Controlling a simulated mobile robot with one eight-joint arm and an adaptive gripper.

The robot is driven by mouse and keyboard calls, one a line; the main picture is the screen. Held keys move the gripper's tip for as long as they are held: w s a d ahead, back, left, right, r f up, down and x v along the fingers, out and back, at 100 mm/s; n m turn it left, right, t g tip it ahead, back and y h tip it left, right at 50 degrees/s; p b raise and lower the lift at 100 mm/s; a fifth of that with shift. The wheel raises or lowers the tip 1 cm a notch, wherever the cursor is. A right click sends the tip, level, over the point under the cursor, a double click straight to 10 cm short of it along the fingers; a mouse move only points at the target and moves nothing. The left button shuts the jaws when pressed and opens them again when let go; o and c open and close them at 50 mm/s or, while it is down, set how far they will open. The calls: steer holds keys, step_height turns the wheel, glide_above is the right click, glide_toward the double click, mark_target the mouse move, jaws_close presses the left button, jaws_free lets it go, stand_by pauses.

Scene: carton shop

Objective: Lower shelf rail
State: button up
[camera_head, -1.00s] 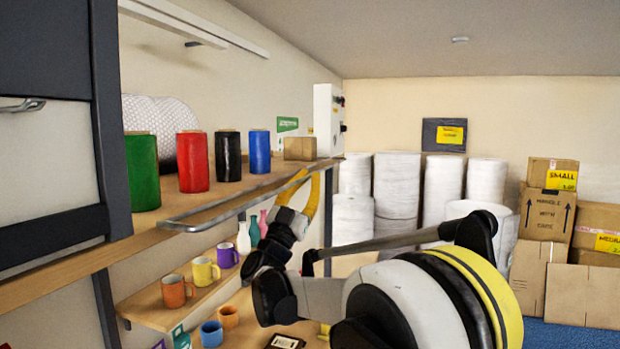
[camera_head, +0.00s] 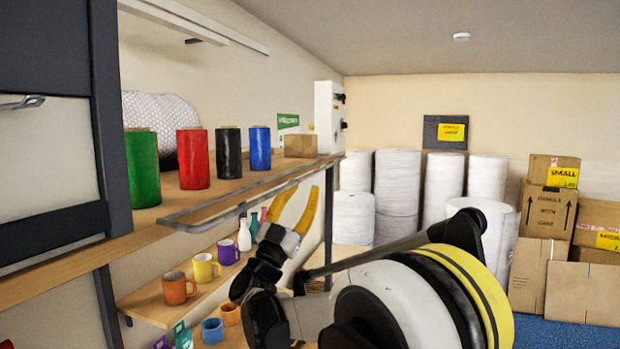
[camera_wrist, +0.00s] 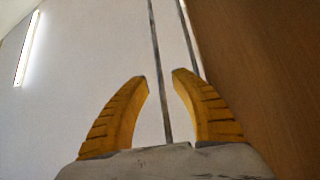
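The shelf rail (camera_head: 235,201) is a thin grey metal bar running along the front edge of the upper wooden shelf (camera_head: 150,216), with a rounded near end. My gripper (camera_head: 306,189) has two yellow fingers pointing up, just below the far part of the rail. The fingers are apart and hold nothing that I can see. In the wrist view, the open fingers of my gripper (camera_wrist: 160,76) flank a thin dark bar of the rail (camera_wrist: 157,50). A second bar runs to its right. I cannot tell whether the bar lies between the fingers or beyond them.
On the upper shelf stand green (camera_head: 142,170), red (camera_head: 193,159), black (camera_head: 228,154) and blue (camera_head: 260,149) rolls and a small carton (camera_head: 300,146). Mugs (camera_head: 180,288) and vases (camera_head: 244,235) stand on the lower shelf. White rolls and cartons (camera_head: 545,210) stand at the back.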

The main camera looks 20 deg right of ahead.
steer(key=v, duration=0.7)
steer(key=shift+d, duration=0.1)
steer(key=s+a+f+n+t+y+b, duration=0.1)
steer(key=s+a+f+n+y+b, duration=0.2)
steer(key=f+n+y+b, duration=0.6)
steer(key=s+a+f+n+y+b, duration=0.25)
steer(key=f+n+y, duration=0.4)
steer(key=y, duration=0.65)
steer(key=s+d+f+g+b, duration=0.2)
steer(key=s+f+g, duration=0.1)
steer(key=s+f, duration=0.6)
steer(key=s+d+f+m+g+h+b, duration=0.1)
steer(key=s+d+f+g+b, duration=0.1)
steer(key=s+f, duration=0.7)
steer(key=s+d+f+m+g+h+b, duration=0.1)
steer(key=s+d+f+g+b, duration=0.2)
steer(key=s+f+g, duration=0.3)
steer(key=s+f, duration=0.3)
steer(key=f, duration=0.4)
steer(key=shift+f+b, duration=0.2)
steer(key=shift+b, duration=0.15)
